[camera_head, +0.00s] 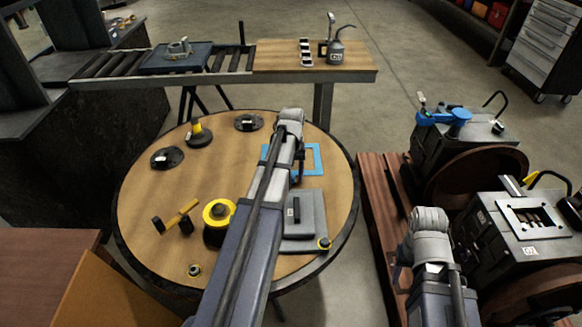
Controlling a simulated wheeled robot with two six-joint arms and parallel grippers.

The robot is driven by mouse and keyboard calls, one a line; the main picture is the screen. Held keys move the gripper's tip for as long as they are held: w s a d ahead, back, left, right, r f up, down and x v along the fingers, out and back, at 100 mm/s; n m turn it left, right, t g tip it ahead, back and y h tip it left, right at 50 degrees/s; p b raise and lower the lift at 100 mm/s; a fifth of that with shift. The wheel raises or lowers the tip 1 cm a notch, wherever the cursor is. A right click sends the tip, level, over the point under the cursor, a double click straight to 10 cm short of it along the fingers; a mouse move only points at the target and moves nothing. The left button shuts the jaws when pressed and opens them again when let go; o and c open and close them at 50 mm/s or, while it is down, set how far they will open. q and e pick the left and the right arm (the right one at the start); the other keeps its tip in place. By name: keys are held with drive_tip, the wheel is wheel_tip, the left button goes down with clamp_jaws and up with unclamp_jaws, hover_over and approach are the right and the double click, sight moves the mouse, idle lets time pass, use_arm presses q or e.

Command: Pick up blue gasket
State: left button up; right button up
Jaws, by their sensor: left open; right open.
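The blue gasket (319,159) is a flat rectangular frame lying on the round wooden table (146,205), toward its far right side. My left arm crosses in front of it and hides its middle. My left gripper (299,172) points down at the gasket, mostly hidden behind my own wrist; it is open. I cannot tell whether its fingers touch the gasket. My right gripper (399,270) is open and apart from the gasket, beside the wooden pallet at the right, largely covered by its own wrist.
A grey case (308,213) lies just nearer than the gasket. A yellow-topped round part (219,212), a yellow hammer-like tool (178,216) and dark discs (167,158) are on the table's left. Engine blocks (510,230) stand right; a bench with an oil can (336,50) stands behind.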

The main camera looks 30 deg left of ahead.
use_arm(q)
drive_tip(key=shift+r, duration=0.1)
clamp_jaws()
idle(0.3)
idle(1.0)
